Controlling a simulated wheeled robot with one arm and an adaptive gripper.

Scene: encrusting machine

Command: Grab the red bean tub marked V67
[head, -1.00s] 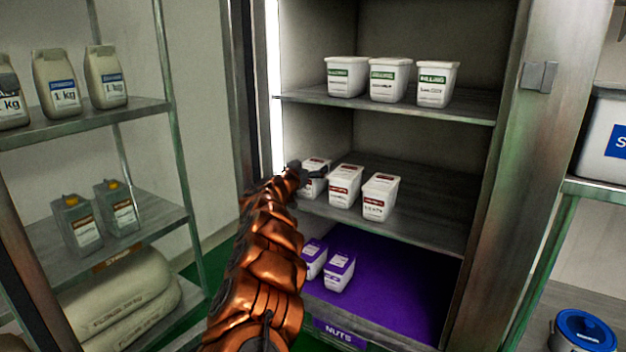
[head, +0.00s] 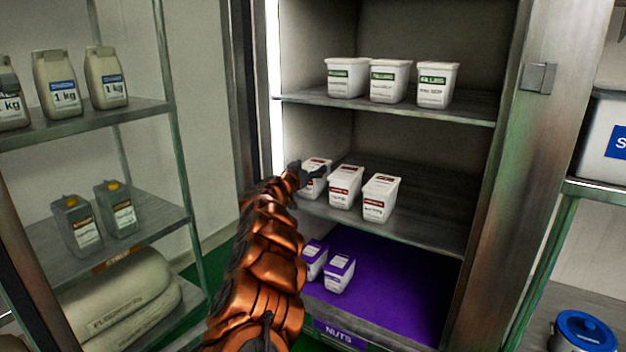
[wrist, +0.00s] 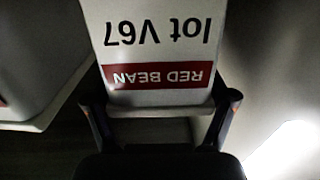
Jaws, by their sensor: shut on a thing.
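The white tub with a red band reading "RED BEAN" and "lot V67" (wrist: 160,35) fills the top middle of the wrist view, its lettering upside down. In the head view this tub (head: 317,165) is the leftmost of three red-labelled tubs on the middle shelf, partly hidden by my gripper. My gripper (head: 306,175) is at the tub's front. In the wrist view my gripper (wrist: 160,112) has a finger on each side of the tub and is shut on it. I cannot tell whether the tub is lifted off the shelf.
Two more red-labelled tubs (head: 344,187) (head: 379,198) stand close on the right. Green-labelled tubs (head: 389,80) stand on the shelf above; purple-labelled tubs (head: 339,272) are below. The cabinet's side wall (head: 310,140) is close on the left.

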